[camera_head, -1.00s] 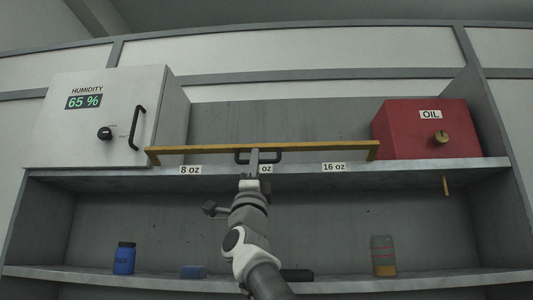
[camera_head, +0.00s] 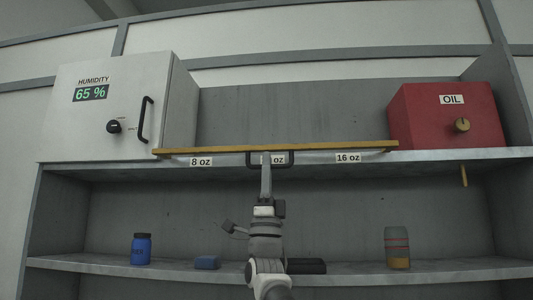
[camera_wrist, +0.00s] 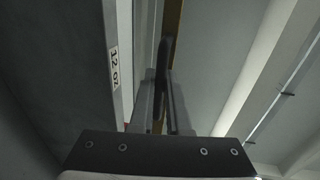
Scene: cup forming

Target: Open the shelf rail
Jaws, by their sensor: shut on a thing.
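The shelf rail (camera_head: 220,151) is a long yellow bar along the front edge of the upper shelf. In the head view it lies low, its bar close to the shelf edge, with a dark handle (camera_head: 293,159) at its middle. My gripper (camera_head: 267,163) is at this handle, shut on it. In the wrist view the two fingers (camera_wrist: 160,105) close around the dark handle (camera_wrist: 166,60), with the yellow rail (camera_wrist: 173,18) behind it. The fingertips partly hide the handle and the middle label.
A white humidity box (camera_head: 75,125) stands left and a red oil box (camera_head: 445,122) right on the upper shelf (camera_head: 450,155).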

